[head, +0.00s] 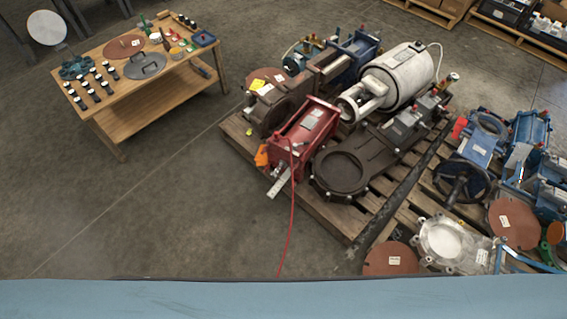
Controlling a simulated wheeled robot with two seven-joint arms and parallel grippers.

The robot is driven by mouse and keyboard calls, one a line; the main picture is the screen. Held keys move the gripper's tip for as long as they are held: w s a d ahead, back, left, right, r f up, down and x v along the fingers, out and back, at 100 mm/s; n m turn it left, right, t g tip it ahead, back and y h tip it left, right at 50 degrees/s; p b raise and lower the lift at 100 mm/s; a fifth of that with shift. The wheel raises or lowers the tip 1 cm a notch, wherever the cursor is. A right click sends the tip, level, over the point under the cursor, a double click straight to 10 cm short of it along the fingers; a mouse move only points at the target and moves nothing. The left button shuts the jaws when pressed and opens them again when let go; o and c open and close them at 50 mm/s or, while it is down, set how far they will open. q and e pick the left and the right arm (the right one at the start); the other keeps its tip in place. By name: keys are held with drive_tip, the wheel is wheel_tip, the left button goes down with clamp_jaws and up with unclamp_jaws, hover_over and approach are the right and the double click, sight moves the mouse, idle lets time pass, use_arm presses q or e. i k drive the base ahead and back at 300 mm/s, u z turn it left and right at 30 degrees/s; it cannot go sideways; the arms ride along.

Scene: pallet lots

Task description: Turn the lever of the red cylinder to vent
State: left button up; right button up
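The red cylinder (303,130) lies on a wooden pallet in the middle of the head view, tilted toward the lower left. An orange part (262,156) sits at its near left end. It may be the lever, but it is too small to read its setting. A pale flat metal piece (279,183) sticks out below that end. A thin red hose (292,215) runs from the cylinder down toward the bottom of the picture. Neither gripper shows in this view.
A dark valve body (343,170) lies right of the cylinder, and a white cylinder (396,75) lies behind. The wooden pallet (336,221) edge faces the bottom. A wooden table (160,93) with small parts stands upper left. The floor (190,195) between is clear.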

sight(295, 146)
drive_tip(key=u, duration=0.5)
drive_tip(key=i, duration=1.35)
drive_tip(key=z, duration=0.85)
